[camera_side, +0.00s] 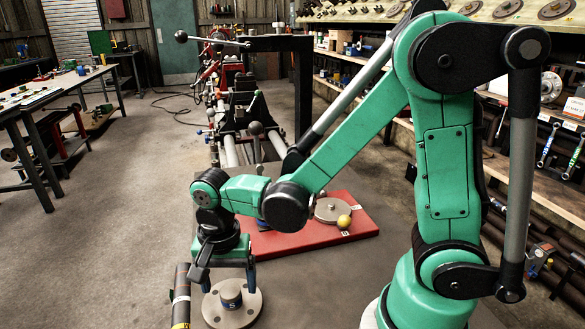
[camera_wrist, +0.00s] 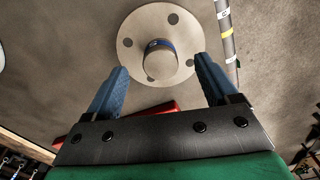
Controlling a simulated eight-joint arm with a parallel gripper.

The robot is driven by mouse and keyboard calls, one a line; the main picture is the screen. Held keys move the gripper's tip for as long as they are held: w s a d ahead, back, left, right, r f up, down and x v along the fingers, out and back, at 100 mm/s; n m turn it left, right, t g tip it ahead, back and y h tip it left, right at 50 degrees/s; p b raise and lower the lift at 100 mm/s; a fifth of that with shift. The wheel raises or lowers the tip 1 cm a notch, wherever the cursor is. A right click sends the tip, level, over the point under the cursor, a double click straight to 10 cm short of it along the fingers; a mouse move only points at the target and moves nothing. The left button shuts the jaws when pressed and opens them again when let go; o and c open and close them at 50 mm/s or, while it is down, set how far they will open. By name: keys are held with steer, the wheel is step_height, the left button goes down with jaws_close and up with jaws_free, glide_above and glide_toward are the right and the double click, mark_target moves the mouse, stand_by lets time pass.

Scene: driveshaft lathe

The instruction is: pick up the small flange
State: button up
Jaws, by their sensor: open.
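A round grey flange (camera_side: 213,309) with bolt holes and a raised hub banded in blue lies flat on the table. It also shows in the wrist view (camera_wrist: 141,27), near the top middle. My gripper (camera_side: 228,281) is above it, pointing down, with its blue-tipped fingers apart and nothing held. In the wrist view my gripper (camera_wrist: 161,66) has one finger on each side of the hub, as seen from above. I cannot tell the exact height gap, and no contact shows.
A dark shaft (camera_side: 181,296) with a yellow band lies just left of the flange. Behind, a red board (camera_side: 295,239) carries another grey disc (camera_side: 329,209) and a yellow ball (camera_side: 344,221). Bare table (camera_side: 330,290) lies to the right of the flange.

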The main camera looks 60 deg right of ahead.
steer(key=shift+f, duration=1.35)
jaws_close()
